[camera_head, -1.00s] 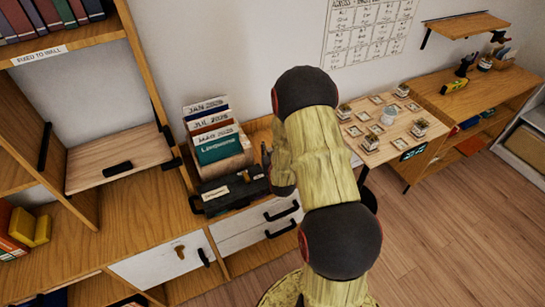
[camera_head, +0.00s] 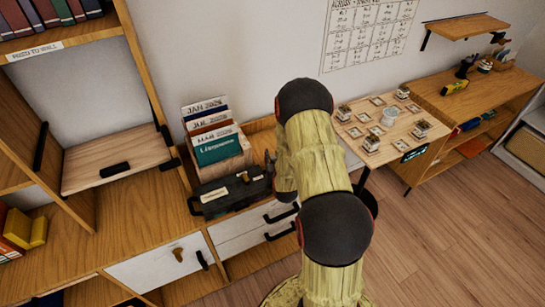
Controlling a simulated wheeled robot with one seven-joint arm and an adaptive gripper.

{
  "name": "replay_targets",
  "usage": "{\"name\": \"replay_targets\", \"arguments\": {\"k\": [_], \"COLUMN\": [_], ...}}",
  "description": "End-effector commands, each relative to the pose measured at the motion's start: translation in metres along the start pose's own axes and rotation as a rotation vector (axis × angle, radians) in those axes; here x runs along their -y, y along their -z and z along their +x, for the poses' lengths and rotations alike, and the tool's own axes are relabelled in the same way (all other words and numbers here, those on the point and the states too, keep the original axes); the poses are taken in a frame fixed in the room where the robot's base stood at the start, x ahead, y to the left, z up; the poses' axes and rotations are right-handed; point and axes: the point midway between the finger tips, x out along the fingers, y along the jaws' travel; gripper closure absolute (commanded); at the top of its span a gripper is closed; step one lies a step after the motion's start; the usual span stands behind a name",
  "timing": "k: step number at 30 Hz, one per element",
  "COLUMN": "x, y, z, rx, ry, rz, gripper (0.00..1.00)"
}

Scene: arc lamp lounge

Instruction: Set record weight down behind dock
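My arm reaches toward the cabinet top beside the file box. My gripper (camera_head: 270,161) shows only as a small grey sliver at the left of the arm; the arm hides the rest, so its opening and anything in it cannot be seen. A dark box with a pale label (camera_head: 217,194) sits on the cabinet top in front of the file box. A small brass-coloured piece (camera_head: 245,177) shows at its top, just left of the gripper; whether it is the record weight, I cannot tell. I cannot clearly identify the dock.
A wooden file box with dated cards (camera_head: 217,148) stands against the wall. A tall shelf (camera_head: 150,70) rises at the left. At the right, a small table (camera_head: 402,143) holds several little glass-like items, and a longer bench (camera_head: 490,95) holds tools. Wooden floor (camera_head: 450,240) is clear at the lower right.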

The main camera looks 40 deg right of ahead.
Motion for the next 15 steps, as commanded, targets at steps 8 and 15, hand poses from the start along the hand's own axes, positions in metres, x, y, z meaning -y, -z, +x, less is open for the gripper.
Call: {"name": "replay_targets", "arguments": {"k": [8,15], "x": [0.0001,0.0000], "y": [-0.0003,-0.0002], "z": [-0.0001,-0.0001], "rx": [0.001,0.001], "ry": [0.000,0.000], "rz": [0.000,0.000], "gripper": [0.63,0.61]}}
